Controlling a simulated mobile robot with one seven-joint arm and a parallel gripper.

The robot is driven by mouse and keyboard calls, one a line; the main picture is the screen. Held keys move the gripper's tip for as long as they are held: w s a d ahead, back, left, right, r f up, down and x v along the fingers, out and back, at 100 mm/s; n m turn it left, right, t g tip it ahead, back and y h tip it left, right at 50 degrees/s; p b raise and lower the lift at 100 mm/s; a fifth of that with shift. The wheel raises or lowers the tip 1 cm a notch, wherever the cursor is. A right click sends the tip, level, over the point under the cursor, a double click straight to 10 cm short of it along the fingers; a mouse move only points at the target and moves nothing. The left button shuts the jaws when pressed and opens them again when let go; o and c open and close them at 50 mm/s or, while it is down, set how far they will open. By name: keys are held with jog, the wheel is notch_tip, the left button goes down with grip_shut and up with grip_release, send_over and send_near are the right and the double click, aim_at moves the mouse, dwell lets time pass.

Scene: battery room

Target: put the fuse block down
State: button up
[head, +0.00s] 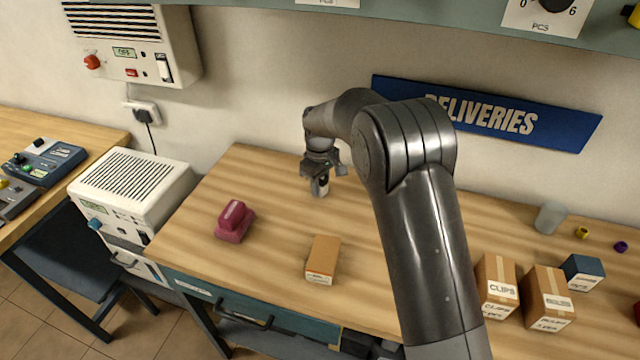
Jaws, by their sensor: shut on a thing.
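My gripper (321,186) is over the back part of the wooden bench (270,180), left of my forearm, pointing down. It is shut on a small pale grey piece, taken to be the fuse block (321,189). Most of this piece is hidden by the fingers. I cannot tell whether its underside touches the bench top or hangs just above it.
A maroon block with a raised grip (234,222) and an orange-brown box (323,259) stand nearer the front. Cartons (497,285), a blue box (582,271) and a grey cylinder (550,217) stand at right. Bare wood surrounds the gripper; the wall is behind.

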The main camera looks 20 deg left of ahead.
jog(key=shift+f, duration=0.1)
jog(key=o, duration=1)
jog(key=shift+o, duration=0.2)
notch_tip(320, 180, up, 12)
jog(key=shift+r, duration=0.15)
jog(key=shift+d, duration=0.1)
